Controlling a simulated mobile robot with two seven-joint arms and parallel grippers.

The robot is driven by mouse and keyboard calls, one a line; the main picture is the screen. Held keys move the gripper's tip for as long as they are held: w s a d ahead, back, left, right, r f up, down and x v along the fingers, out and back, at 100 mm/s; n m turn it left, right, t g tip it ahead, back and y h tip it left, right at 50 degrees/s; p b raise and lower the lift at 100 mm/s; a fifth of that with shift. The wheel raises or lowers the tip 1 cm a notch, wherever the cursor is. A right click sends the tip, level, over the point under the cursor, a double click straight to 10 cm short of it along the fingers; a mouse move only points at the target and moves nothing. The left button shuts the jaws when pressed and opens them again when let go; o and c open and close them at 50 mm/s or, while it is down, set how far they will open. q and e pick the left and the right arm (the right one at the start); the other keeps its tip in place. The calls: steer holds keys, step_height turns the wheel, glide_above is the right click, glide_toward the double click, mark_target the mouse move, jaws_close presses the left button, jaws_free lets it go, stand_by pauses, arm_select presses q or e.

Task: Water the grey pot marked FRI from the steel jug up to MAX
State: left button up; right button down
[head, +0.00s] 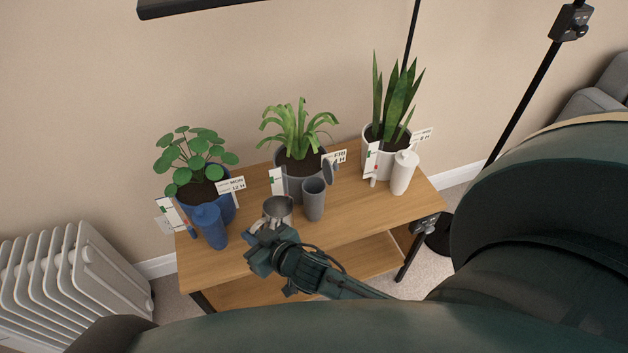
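The grey pot (293,187) stands mid-table with a strappy green plant, and its white tag (339,157) reads FRI. A grey cylinder (314,203) stands at its front right, with a raised grey oval lid (328,171) behind its mouth. A white gauge card with green and red marks (277,181) is at the pot's left; its fine marks are too small to read. The steel jug (278,207) is in front of the pot, its open top showing. My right gripper (262,240) is at the jug's near side; its fingers' hold is unclear. My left gripper is not in view.
A blue pot (225,207) with a blue cylinder (210,228) stands left on the wooden table (345,225). A white pot (374,152) with a white cylinder (405,172) stands right. A radiator (75,275) is left; a black stand (520,90) is right.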

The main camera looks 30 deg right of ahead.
mark_target(258, 225)
steer(key=shift+w+d+r+m+y+p, duration=0.1)
steer(key=shift+d+r+m+y+p, duration=0.15)
steer(key=shift+r, duration=0.3)
steer(key=shift+w+d+r+m+y+p, duration=0.1)
steer(key=shift+d+r+m+p, duration=0.05)
steer(key=shift+d+r+p, duration=0.3)
steer(key=shift+w+d+r+m+y, duration=0.1)
steer(key=shift+d+r+m+y, duration=0.25)
steer(key=shift+r, duration=0.35)
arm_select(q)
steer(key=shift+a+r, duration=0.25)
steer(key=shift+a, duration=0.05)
arm_select(e)
steer(key=w+d+r+m+y, duration=0.1)
steer(key=d+r+m+y, duration=0.2)
steer(key=d+r+m, duration=0.2)
steer(key=shift+w+d+r, duration=0.15)
steer(key=shift+d+r, duration=0.15)
steer(key=shift+r, duration=0.55)
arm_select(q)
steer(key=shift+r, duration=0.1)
arm_select(e)
steer(key=shift+d+r, duration=0.1)
